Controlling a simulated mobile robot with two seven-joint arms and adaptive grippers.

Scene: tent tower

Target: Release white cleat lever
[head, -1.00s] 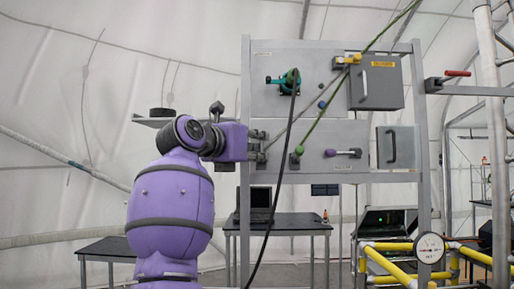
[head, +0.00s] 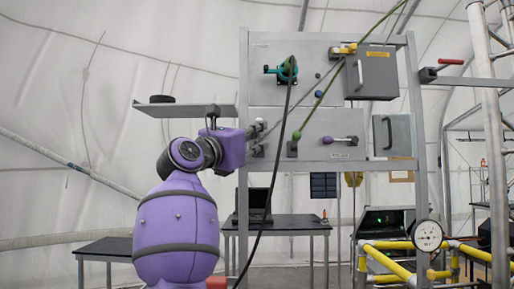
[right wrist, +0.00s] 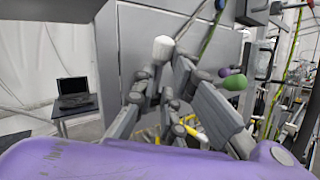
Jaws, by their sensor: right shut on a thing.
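The white-tipped lever (right wrist: 163,48) stands roughly upright in the right wrist view, between my right gripper's fingers (right wrist: 160,88). The fingers appear shut on it below the white knob. In the head view my right gripper (head: 257,139) reaches the left side of the grey panel (head: 270,113), and the white knob is small there. A grey rope (head: 310,94) runs from this spot up and right. My purple wrist hides part of the cleat. My left gripper is not in view.
A green-knobbed lever (head: 297,135) and a purple-knobbed lever (head: 340,140) sit to the right on the panel. A black cable (head: 281,164) hangs from the teal winch (head: 282,70). A green rope (head: 324,97) slopes upward. A laptop (head: 255,203) stands on a table behind.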

